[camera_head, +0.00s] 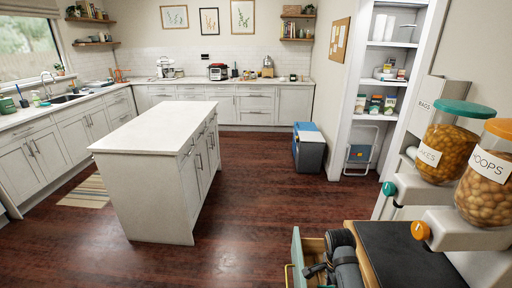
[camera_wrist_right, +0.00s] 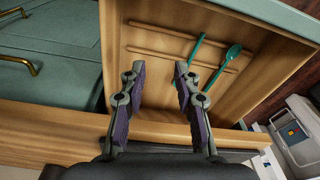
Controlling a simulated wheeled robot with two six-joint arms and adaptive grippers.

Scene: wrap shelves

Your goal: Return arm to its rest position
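My right gripper (camera_wrist_right: 160,78) is open and empty in the right wrist view, with its two purple-padded fingers apart. It points into an open wooden drawer (camera_wrist_right: 150,62). Part of my right arm shows in the head view at the bottom, by the drawer's green front (camera_head: 298,262). The drawer holds a teal spoon (camera_wrist_right: 224,66) and a second teal utensil (camera_wrist_right: 194,52) beside wooden dividers. Neither utensil is between the fingers. My left arm and gripper are in no view.
A dark countertop (camera_head: 405,255) lies right of the drawer, with cereal dispensers (camera_head: 449,145) above it. A white island (camera_head: 160,125) stands at the left. A blue-grey cooler (camera_head: 308,148) stands near the pantry shelves (camera_head: 385,85). The wooden floor between is clear.

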